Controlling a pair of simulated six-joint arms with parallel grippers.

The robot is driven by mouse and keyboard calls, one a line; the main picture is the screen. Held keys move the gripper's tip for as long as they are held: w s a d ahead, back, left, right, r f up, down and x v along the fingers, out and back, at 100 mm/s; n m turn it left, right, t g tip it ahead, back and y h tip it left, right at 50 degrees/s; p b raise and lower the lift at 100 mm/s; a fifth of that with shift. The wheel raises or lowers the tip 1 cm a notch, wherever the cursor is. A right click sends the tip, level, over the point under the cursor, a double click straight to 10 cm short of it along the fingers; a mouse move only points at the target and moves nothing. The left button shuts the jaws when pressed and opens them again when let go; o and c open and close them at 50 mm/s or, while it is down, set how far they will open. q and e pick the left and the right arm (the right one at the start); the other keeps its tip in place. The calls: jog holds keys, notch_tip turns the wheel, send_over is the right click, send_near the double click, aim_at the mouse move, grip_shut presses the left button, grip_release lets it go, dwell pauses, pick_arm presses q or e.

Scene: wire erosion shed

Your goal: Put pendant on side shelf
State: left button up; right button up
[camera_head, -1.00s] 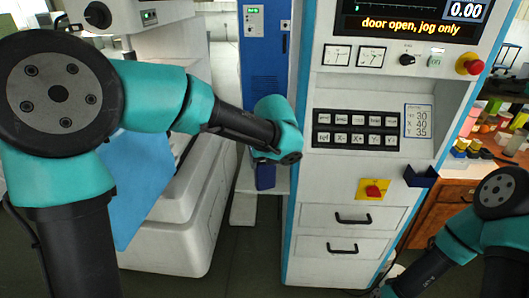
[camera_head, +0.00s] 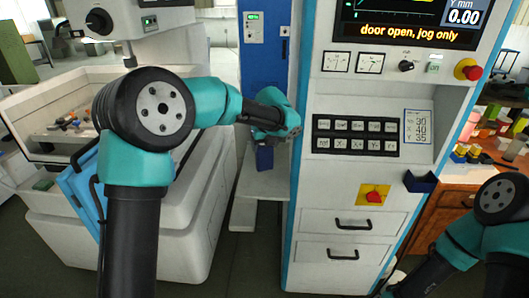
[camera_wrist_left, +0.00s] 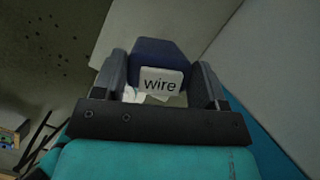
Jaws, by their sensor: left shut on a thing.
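A dark blue block with a white label reading "wire", which I take for the pendant (camera_wrist_left: 153,54), sits between the fingers of my left gripper (camera_wrist_left: 158,82) in the left wrist view. The fingers are shut on its two sides. In the head view the pendant (camera_head: 264,158) hangs below my left wrist, mostly hidden by it. A pale grey ledge (camera_head: 273,184) lies behind and below it, between the white machine and the control cabinet; it may be the side shelf. I cannot tell whether the pendant touches it. My right gripper is outside the frames.
The control cabinet (camera_head: 320,222) stands just right of my left wrist, with drawers and a keypad (camera_head: 355,136). A small dark blue bracket (camera_head: 420,181) sticks out at its right edge. The white machine's blue door (camera_head: 80,187) hangs open at the left. A wooden bench (camera_head: 436,210) with pots is at right.

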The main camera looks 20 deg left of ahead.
aim_at(264, 151)
pick_arm(q)
jog(key=shift+f, duration=1.7)
jog(key=shift+f, duration=0.2)
jog(key=o, duration=1.4)
jog(key=shift+c, duration=0.2)
jog(key=shift+r, duration=0.15)
jog(key=v, duration=1.2)
jog(key=shift+s, duration=0.1)
